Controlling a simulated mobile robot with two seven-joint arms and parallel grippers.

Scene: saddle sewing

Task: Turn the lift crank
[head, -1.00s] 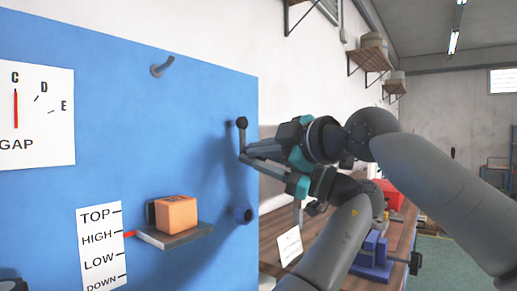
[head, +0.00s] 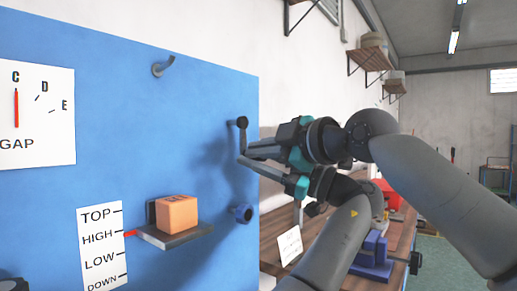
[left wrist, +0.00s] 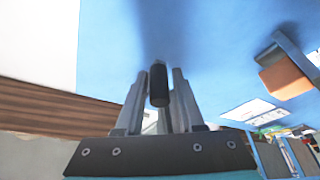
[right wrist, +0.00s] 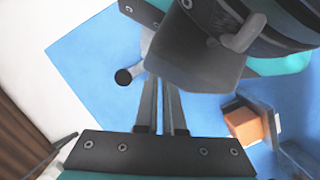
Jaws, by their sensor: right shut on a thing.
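The lift crank stands out from a blue panel (head: 120,110); its dark handle (head: 242,122) shows at the top of a grey stem. The handle also shows in the right wrist view (right wrist: 123,77), left of the fingers. In the left wrist view, a dark cylindrical grip (left wrist: 158,85) sits between the parted fingers of my left gripper (left wrist: 158,72). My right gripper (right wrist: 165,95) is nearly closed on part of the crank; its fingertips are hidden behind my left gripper. A lift shelf (head: 172,240) carries an orange box (head: 177,213), with a red pointer near HIGH.
A grey peg (head: 162,67) juts out above. A wooden bench (head: 272,232) with several items stands right of the panel. My two arms are close together.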

